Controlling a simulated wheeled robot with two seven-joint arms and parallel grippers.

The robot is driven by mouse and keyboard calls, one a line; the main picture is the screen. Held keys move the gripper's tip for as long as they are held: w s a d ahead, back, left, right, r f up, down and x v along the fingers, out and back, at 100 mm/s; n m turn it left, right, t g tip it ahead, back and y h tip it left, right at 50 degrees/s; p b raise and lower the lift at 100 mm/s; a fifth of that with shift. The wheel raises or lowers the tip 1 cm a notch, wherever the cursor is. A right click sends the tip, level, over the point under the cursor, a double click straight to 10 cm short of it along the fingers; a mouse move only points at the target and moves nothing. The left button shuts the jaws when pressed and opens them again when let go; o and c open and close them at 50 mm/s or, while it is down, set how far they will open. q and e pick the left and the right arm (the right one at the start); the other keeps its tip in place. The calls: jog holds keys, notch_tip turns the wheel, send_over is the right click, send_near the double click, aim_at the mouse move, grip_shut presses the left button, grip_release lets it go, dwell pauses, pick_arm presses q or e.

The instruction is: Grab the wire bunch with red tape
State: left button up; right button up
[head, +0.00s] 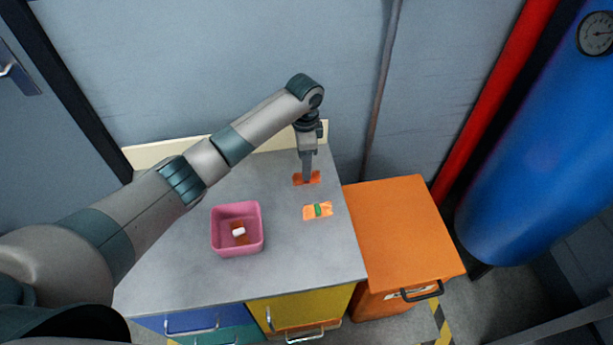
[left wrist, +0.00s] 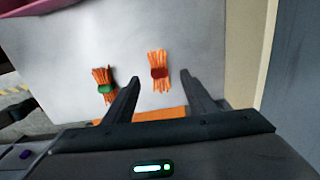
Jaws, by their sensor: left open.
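The orange wire bunch with red tape (left wrist: 159,72) lies on the grey table top. In the head view this bunch (head: 299,179) is partly hidden behind my left gripper (head: 307,180). In the left wrist view my left gripper (left wrist: 158,88) is open, and the red-taped bunch shows between and beyond its two fingers, with nothing held. A second orange wire bunch with green tape (head: 318,211) lies nearer the table's front. In the left wrist view the green-taped bunch (left wrist: 105,87) is left of the left finger. My right gripper is not in view.
A pink bin (head: 237,247) holding a white piece (head: 239,231) stands on the table (head: 285,265) left of the bunches. An orange cabinet (head: 400,225) stands right of the table. A wall and low back panel (head: 315,130) stand behind. The table's front right is clear.

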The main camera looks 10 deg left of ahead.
pick_arm(q)
jog(key=shift+d+f+p, duration=0.1)
jog(key=shift+f+p, duration=0.2)
jog(key=shift+f, duration=0.1)
jog(key=f+p, duration=0.1)
jog(key=f, duration=0.2)
jog(key=shift+d, duration=0.2)
jog(key=shift+f, duration=0.7)
jog(key=shift+c, duration=1.1)
jog(key=c, duration=0.9)
